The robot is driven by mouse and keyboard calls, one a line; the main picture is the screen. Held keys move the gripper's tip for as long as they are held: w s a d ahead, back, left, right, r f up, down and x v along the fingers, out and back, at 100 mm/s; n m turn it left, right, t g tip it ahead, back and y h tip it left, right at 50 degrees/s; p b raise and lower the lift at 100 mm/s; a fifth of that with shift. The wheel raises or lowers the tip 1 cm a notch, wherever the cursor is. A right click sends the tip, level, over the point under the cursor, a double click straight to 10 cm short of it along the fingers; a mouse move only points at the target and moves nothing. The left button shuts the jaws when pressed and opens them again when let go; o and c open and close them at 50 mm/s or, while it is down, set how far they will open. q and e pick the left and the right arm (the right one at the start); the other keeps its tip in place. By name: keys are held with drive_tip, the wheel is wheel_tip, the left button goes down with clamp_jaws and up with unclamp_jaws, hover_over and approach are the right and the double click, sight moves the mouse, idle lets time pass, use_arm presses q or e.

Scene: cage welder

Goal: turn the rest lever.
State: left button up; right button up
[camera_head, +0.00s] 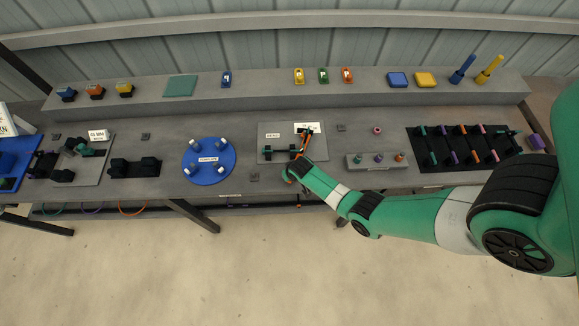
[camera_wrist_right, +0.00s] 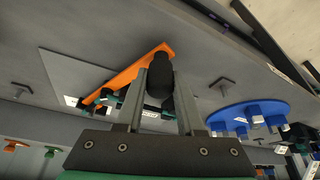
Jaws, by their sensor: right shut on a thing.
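The lever is an orange bar (camera_wrist_right: 128,76) with a black knob (camera_wrist_right: 160,80) at its end in the right wrist view. My right gripper (camera_wrist_right: 160,92) is shut on the black knob, with one grey finger on each side of it. In the head view my right gripper (camera_head: 294,171) is at the front edge of a grey plate (camera_head: 268,143) in the middle of the bench. There an orange part of the lever (camera_head: 305,143) shows, and the rest is partly hidden by my gripper. My left gripper is in neither view.
A blue round disc (camera_head: 208,166) with several pegs lies left of the plate. A grey peg block (camera_head: 375,164) and a black rack (camera_head: 465,149) stand to the right. A raised shelf (camera_head: 260,90) with small coloured items runs along the back. The bench front edge is close to my gripper.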

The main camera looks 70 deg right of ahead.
clamp_jaws()
idle(0.8)
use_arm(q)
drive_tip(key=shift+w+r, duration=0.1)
